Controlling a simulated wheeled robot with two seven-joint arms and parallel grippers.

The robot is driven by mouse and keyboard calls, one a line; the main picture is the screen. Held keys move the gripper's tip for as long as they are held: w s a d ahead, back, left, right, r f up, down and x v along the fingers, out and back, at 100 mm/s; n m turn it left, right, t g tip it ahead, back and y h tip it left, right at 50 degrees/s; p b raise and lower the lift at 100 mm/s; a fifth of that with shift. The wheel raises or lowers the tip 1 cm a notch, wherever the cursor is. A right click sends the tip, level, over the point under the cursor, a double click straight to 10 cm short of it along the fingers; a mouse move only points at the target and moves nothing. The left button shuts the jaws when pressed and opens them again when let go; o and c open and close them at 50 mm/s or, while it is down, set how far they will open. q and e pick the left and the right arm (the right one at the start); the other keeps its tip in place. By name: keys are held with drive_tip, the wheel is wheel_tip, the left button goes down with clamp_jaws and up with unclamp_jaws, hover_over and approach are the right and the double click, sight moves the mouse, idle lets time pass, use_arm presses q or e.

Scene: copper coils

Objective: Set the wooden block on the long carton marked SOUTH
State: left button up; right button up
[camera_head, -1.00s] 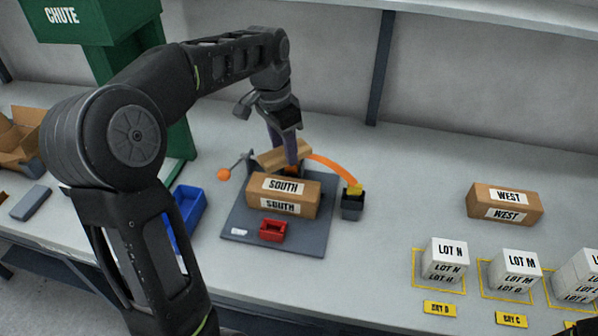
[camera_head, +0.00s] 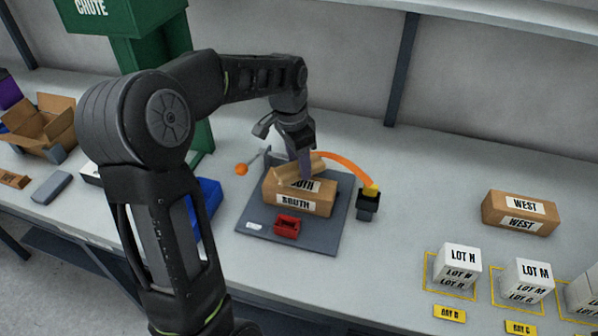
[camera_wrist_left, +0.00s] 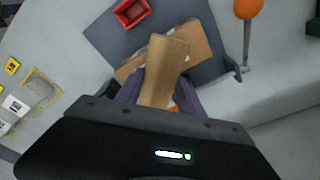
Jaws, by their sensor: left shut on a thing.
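The long carton marked SOUTH (camera_head: 318,206) lies on a dark grey mat, with labels on its top and front. The light brown wooden block (camera_head: 312,166) is over the carton's top and partly hides the upper label. My left gripper (camera_head: 305,170) is shut on the block from above. In the left wrist view the block (camera_wrist_left: 163,75) sits between my left fingers (camera_wrist_left: 160,95) and lies crosswise over the carton (camera_wrist_left: 196,42). I cannot tell whether the block touches the carton. My right gripper is not in view.
The grey mat (camera_head: 262,226) also bears a small red tray (camera_head: 286,226). An orange arc runs to a dark post (camera_head: 368,206) on the right. An orange ball (camera_head: 241,169) is at the left. The WEST carton (camera_head: 520,212) and white lot boxes (camera_head: 457,266) stand farther right.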

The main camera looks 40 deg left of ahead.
sight(294, 169)
use_arm(q)
drive_tip(key=shift+f+p, duration=0.35)
drive_tip(key=shift+f, duration=1.5)
drive_tip(key=shift+f, duration=0.2)
drive_tip(key=o, duration=1.4)
drive_tip(key=shift+r, duration=0.1)
drive_tip(key=r, duration=0.4)
drive_tip(key=s+r+b, duration=0.1)
drive_tip(key=r, duration=0.7)
drive_tip(key=shift+s+a+r, duration=0.1)
drive_tip(key=shift+s+a, duration=0.1)
drive_tip(key=shift+a, duration=0.1)
